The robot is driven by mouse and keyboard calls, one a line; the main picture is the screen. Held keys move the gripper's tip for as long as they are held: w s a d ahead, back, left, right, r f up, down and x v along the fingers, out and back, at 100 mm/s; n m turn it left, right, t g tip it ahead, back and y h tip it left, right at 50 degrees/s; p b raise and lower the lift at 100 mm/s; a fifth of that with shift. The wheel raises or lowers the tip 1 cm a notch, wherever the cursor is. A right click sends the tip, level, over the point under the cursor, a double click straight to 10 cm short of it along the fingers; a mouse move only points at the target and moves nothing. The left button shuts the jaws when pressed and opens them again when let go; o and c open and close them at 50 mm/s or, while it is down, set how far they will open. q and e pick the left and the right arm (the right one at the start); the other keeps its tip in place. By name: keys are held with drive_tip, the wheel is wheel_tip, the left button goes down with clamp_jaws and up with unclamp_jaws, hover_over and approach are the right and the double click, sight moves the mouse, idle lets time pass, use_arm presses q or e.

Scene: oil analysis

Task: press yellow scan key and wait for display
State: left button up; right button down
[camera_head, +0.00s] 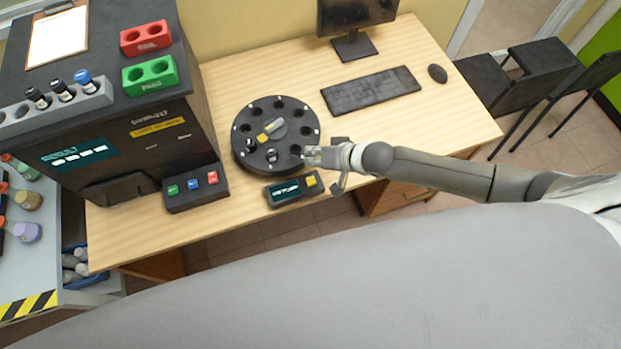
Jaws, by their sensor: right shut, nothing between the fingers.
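The yellow scan key (311,182) is at the right end of a small dark scanner box on the wooden desk. The box's display (285,191) is lit with small text that I cannot read. My right gripper (308,156) is shut and empty. In the picture it appears just above the key, by the front right edge of the black round carousel (243,156); I cannot tell whether it touches the carousel. The carousel has several holes around its rim, with a vial (271,155) near its front and a yellow and grey piece at its centre. My left gripper is not in view.
A dark analyser (150,128) with a result screen stands at the left, with a button box (196,189) before it. A red rack (145,38), a green rack (150,74) and a vial holder (60,108) sit on top. A keyboard (371,91) and monitor are behind.

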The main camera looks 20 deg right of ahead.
drive_tip(key=shift+f, duration=0.1)
drive_tip(key=b, duration=0.8)
hover_over(313, 178)
wheel_tip(313, 178, down, 8)
drive_tip(key=shift+r, duration=0.1)
drive_tip(key=shift+f, duration=0.4)
drive_tip(key=shift+f, duration=0.1)
idle(0.6)
drive_tip(key=shift+f+b, duration=0.3)
drive_tip(key=shift+f, duration=0.05)
drive_tip(key=shift+f, duration=0.55)
idle(0.6)
idle(0.3)
drive_tip(key=shift+r+p, duration=0.8)
drive_tip(key=shift+r, duration=0.15)
